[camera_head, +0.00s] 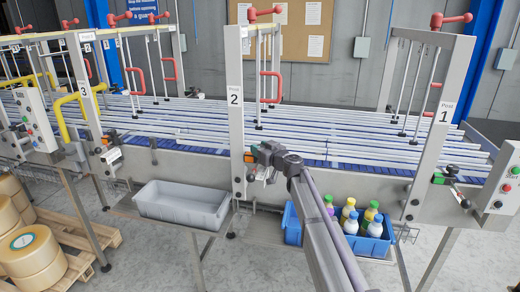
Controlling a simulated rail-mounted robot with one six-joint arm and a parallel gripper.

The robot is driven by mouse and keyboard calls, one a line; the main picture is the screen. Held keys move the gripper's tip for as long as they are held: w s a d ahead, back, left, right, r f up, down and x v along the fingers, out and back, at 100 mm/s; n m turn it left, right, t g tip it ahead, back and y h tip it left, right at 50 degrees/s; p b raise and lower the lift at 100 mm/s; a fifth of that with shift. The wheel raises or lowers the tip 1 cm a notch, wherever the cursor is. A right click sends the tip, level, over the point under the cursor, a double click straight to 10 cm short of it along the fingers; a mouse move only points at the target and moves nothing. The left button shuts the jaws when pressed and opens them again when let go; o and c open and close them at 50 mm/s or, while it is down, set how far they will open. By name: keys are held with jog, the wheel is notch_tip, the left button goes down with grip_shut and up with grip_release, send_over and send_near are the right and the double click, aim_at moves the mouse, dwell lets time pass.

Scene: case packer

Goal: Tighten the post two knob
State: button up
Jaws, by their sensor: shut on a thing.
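The post marked 2 (235,120) stands upright in the middle of the camera_head view, at the front edge of the conveyor. My gripper (261,158) is at the bracket low on this post, level with the conveyor's front rail. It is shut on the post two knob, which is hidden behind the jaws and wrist. A small orange part (250,157) of the bracket shows just left of the jaws. How tight the knob is cannot be seen.
Post 1 (436,110) is at right with its own bracket and black knob (465,203); post 3 (85,90) is at left. A grey bin (182,207) and a blue crate (292,228) of bottles sit below the conveyor. Red handles (264,12) top the posts.

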jog(key=m+t+h, duration=0.3)
jog(key=h, duration=0.1)
jog(key=shift+s+m+h, duration=0.1)
jog(key=shift+m+h, duration=0.2)
jog(key=shift+h, duration=0.1)
jog(key=shift+m+t+h, duration=0.9)
jog(key=shift+m+h, duration=0.8)
jog(key=shift+h, duration=1.1)
jog(key=o, duration=0.9)
jog(key=shift+o, duration=0.2)
jog(key=s+d, duration=0.1)
jog(key=s, duration=0.9)
jog(key=shift+s+d, duration=0.25)
jog(key=shift+s, duration=0.05)
